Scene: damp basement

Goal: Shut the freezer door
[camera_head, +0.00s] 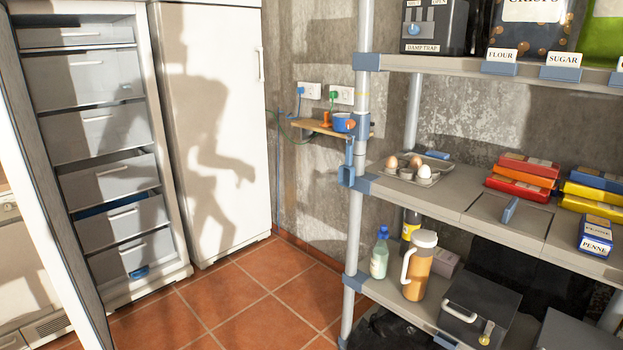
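The freezer (143,278) stands at the left with its front open, showing a stack of several grey drawers (104,129). Its door (62,215) is swung wide open toward me, seen nearly edge-on along the left side of the view. Some drawers sit slightly unevenly, and something blue shows in the lower ones. The door's handle is not visible. Neither of my grippers is in view. A robot-shaped shadow falls on the closed white door beside the freezer.
A closed tall white fridge (228,130) stands right of the freezer. A metal shelf unit (355,220) with eggs (414,163), boxes and a jug (419,264) fills the right. Tiled floor (235,300) between is clear. A small wooden wall shelf (318,127) holds a mug.

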